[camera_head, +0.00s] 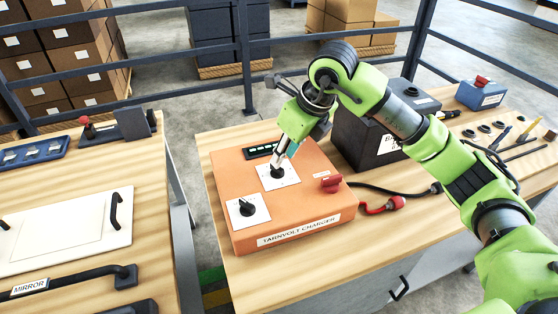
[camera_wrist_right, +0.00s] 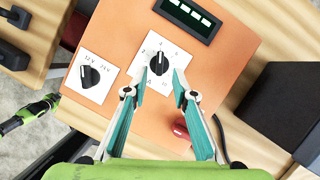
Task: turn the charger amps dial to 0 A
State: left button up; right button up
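The orange charger (camera_head: 290,212) lies on the right wooden bench. Its amps dial (camera_wrist_right: 160,63) is a black knob on a white numbered plate, below a dark display. The dial also shows in the head view (camera_head: 277,172). Its mark seems to point roughly up the plate, but the numbers are too blurred to read surely. My right gripper (camera_wrist_right: 165,76) is open, with its teal fingertips low over the plate, either side of the dial's lower part. I cannot tell whether they touch it. In the head view, the right gripper (camera_head: 286,157) hides part of the plate.
A voltage dial (camera_head: 246,208) marked 12 V and 24 V sits left of the amps dial. A red knob (camera_head: 331,183) sticks up to the right. A black battery box (camera_head: 360,145) and cables stand beside the charger. A railing runs behind the bench.

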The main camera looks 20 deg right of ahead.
jog(key=shift+x, duration=2.4)
grip_shut()
